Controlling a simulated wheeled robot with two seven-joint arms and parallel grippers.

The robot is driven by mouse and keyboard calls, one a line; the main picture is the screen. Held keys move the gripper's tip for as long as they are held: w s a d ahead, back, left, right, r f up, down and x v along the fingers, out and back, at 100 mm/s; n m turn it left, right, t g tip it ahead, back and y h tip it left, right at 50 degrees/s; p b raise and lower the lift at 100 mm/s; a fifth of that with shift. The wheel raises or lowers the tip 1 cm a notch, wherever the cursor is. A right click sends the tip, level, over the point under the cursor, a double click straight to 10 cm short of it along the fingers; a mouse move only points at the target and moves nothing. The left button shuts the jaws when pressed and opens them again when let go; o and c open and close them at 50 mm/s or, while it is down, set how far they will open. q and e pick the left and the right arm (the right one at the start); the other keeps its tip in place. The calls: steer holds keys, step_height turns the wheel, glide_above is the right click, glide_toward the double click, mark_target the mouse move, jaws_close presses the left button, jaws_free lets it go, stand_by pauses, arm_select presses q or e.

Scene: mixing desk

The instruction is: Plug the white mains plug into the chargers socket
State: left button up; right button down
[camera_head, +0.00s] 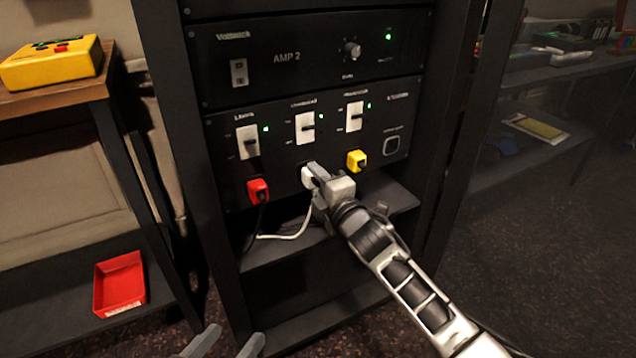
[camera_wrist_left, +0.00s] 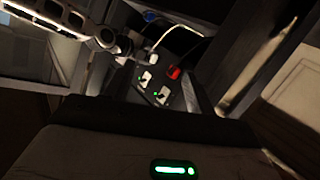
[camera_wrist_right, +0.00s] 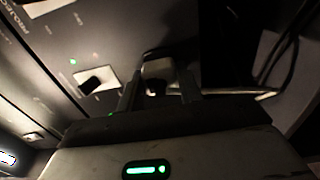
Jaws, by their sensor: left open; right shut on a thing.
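The white mains plug (camera_head: 307,179) is at the middle position of the lower rack panel (camera_head: 230,178), under the middle white switch (camera_head: 305,128). My right gripper (camera_head: 314,180) is shut on it. Plug and fingers hide the socket, so I cannot tell how far in the plug is. The right wrist view shows the plug (camera_wrist_right: 158,70) between the fingers, close to the panel. Its white cable (camera_head: 290,236) hangs down to the shelf. The panel labels are too blurred to read surely in the head view. My left gripper (camera_head: 235,342) is open and empty, low in front of the rack.
A red plug (camera_head: 258,190) sits left of the white one, a yellow plug (camera_head: 356,160) right of it. Green lights glow by the switches. An amplifier (camera_head: 300,60) is above. A red tray (camera_head: 119,284) and a yellow box (camera_head: 52,64) are at the left.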

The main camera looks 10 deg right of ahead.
arm_select(q)
steer(key=shift+f, duration=0.2)
arm_select(e)
steer(key=shift+w+a, duration=0.15)
steer(key=shift+w, duration=0.15)
steer(key=c, duration=0.9)
jaws_free()
arm_select(q)
steer(key=shift+r, duration=0.1)
arm_select(e)
steer(key=shift+o, duration=0.2)
steer(key=shift+s, duration=0.1)
arm_select(q)
steer(key=f+g+p, duration=0.1)
steer(key=p, duration=0.1)
steer(key=a+f+g+y+p, duration=0.1)
steer(key=f+p, duration=0.1)
steer(key=shift+a+f+y, duration=0.2)
steer(key=shift+f+y, duration=0.05)
steer(key=shift+y, duration=0.05)
arm_select(e)
steer(key=v, duration=1.5)
steer(key=shift+s, duration=0.35)
arm_select(q)
steer(key=shift+r, duration=0.1)
